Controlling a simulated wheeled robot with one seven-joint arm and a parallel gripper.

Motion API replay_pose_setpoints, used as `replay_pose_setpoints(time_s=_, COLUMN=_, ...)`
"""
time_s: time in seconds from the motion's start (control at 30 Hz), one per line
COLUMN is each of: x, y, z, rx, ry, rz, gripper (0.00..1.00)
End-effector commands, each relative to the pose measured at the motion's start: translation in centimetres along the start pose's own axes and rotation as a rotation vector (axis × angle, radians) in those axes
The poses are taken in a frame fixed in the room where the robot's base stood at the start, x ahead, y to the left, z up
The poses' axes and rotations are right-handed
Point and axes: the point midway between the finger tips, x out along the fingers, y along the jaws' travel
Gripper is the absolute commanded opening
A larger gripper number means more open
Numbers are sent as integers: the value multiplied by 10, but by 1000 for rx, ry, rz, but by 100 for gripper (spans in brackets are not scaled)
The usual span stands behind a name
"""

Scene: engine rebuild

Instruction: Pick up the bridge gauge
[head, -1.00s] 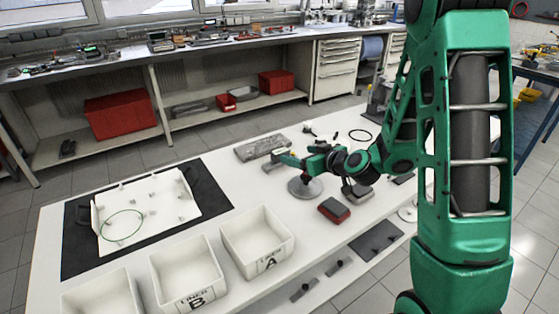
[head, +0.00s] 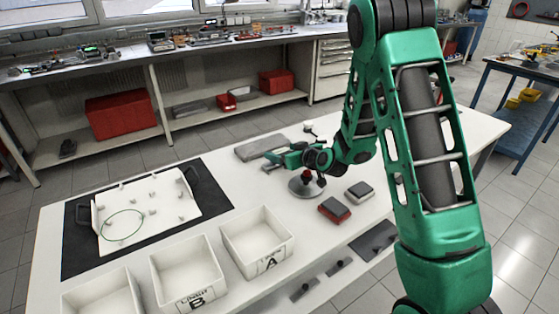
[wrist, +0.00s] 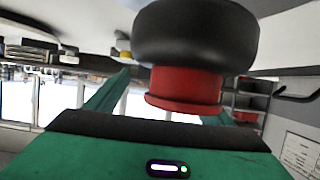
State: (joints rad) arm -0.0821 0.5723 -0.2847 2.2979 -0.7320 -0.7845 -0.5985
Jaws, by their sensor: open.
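My gripper (head: 270,160) is open and reaches left over the white table, low beside a grey flat slab (head: 258,147). A round grey disc base (head: 304,188) with a dark and red knob stands under my wrist. In the wrist view a black knob with a red collar (wrist: 186,88) looms large in front of my green fingers and hides part of the right one. No grip on it shows. I cannot tell surely which item is the bridge gauge; a small dark and white item (head: 309,127) stands behind my wrist, partly hidden.
A red-topped block (head: 334,209) and a grey-topped block (head: 359,191) lie to the right. White bins marked A (head: 277,262) and B (head: 200,299) line the front edge. A white tray (head: 150,208) sits on a black mat (head: 216,205) at left. The table's right end is largely clear.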

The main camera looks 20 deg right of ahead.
Motion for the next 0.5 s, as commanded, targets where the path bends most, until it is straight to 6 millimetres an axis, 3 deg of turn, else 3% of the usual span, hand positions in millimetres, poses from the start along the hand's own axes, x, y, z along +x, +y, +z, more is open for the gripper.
replay_pose_setpoints(time_s=0.17, x=0, y=0, z=0, rx=0, ry=0, rz=0, gripper=73)
replay_pose_setpoints(time_s=0.4, x=0, y=0, z=-1, rx=0, ry=1, rz=0, gripper=18)
replay_pose_setpoints(time_s=0.5, x=0, y=0, z=-1, rx=0, ry=1, rz=1, gripper=18)
